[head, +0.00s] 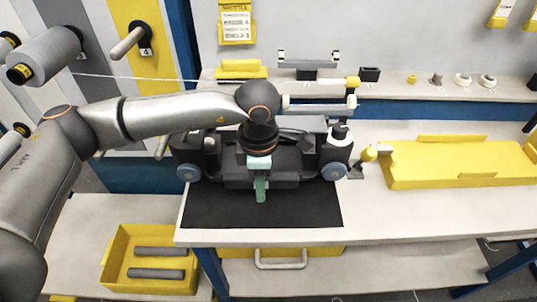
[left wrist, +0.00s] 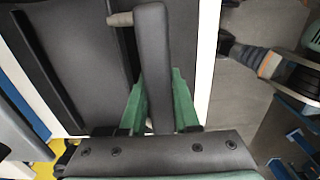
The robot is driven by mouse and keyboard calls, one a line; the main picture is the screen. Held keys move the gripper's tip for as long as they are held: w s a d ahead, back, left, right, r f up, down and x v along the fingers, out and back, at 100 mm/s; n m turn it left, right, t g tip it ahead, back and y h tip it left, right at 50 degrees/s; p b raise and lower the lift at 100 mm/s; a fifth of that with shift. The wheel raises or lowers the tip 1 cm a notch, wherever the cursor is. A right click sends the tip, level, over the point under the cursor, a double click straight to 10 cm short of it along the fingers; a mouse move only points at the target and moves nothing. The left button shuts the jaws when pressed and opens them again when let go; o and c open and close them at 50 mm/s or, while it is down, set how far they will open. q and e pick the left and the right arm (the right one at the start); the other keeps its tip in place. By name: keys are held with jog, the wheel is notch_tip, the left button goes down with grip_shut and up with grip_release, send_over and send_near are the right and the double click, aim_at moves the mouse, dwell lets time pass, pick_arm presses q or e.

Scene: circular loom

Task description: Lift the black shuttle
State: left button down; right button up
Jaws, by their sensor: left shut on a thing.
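The black shuttle (head: 225,172) is a wide dark body with a blue-grey wheel at each side, at the back of a black mat (head: 305,212) on the white table. I cannot tell whether it touches the mat. My left gripper (head: 260,188) reaches down over its front middle, with green fingers. In the left wrist view the fingers (left wrist: 158,112) are shut on a dark bar (left wrist: 154,50), the shuttle's handle, one finger on each side. The gripper hides part of the shuttle's middle. I cannot make out my right gripper in either view.
A yellow tray (head: 455,181) lies to the right on the table. A yellow bin (head: 118,245) with grey rods stands lower left. Behind is a ledge (head: 405,92) with small parts. Spools (head: 47,57) hang at the left. The front of the mat is clear.

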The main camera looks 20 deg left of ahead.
pick_arm(q)
jog(key=shift+r, duration=1.05)
jog(key=shift+w, duration=0.1)
jog(key=shift+r+p, duration=0.65)
jog(key=shift+r, duration=0.3)
